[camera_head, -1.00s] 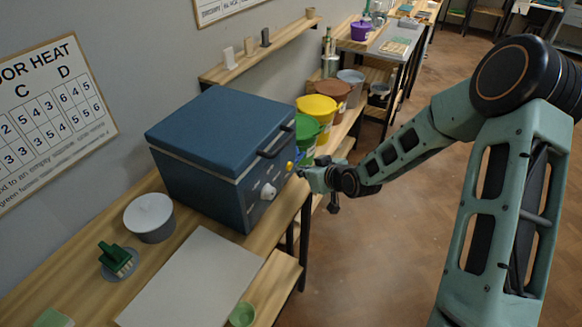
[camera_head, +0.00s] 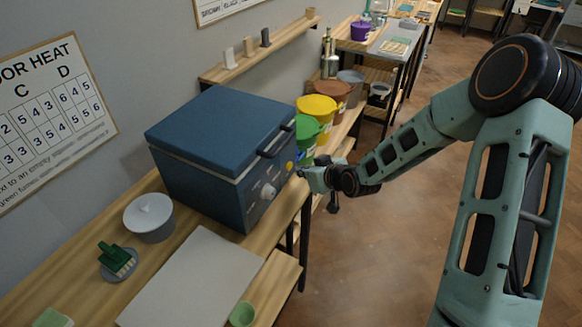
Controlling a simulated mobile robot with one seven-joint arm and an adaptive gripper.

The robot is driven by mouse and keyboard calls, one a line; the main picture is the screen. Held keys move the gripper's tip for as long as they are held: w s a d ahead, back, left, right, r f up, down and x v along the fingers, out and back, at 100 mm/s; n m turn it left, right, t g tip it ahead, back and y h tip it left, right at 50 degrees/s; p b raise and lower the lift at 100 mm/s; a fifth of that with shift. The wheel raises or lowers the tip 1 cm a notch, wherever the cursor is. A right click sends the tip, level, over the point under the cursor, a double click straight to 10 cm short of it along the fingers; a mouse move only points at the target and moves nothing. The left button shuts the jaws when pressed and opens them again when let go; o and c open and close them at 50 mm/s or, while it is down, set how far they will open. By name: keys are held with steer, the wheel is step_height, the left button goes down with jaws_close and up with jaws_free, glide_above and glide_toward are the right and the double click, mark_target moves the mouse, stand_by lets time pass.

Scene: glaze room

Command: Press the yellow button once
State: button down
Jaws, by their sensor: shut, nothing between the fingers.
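A blue kiln-like box (camera_head: 190,180) with a dark handle stands on the wooden bench. Its front panel carries a small yellow button (camera_head: 290,166) at the upper right and a pale round knob (camera_head: 268,191) lower to the left. My gripper (camera_head: 301,172) is shut and empty, with its tips close to the panel beside the yellow button. The button's face still shows. I cannot tell from this view whether the tips touch the panel or any button there.
Green (camera_head: 308,133), yellow (camera_head: 317,110) and brown (camera_head: 334,90) buckets stand behind the box. The floor at right is clear.

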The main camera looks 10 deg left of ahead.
steer(key=shift+w+a, duration=0.15)
steer(key=shift+a, duration=0.2)
steer(key=shift+w+a+b, duration=0.15)
steer(key=shift+a+b, duration=0.3)
steer(key=shift+b, duration=0.1)
stand_by(0.6)
steer(key=shift+d, duration=0.15)
steer(key=shift+s+d, duration=0.3)
steer(key=shift+d, duration=0.4)
steer(key=d, duration=0.1)
steer(key=s+d+p, duration=0.1)
steer(key=d, duration=0.2)
steer(key=shift+s+d+p, duration=0.3)
steer(key=shift+s+d, duration=0.05)
stand_by(0.6)
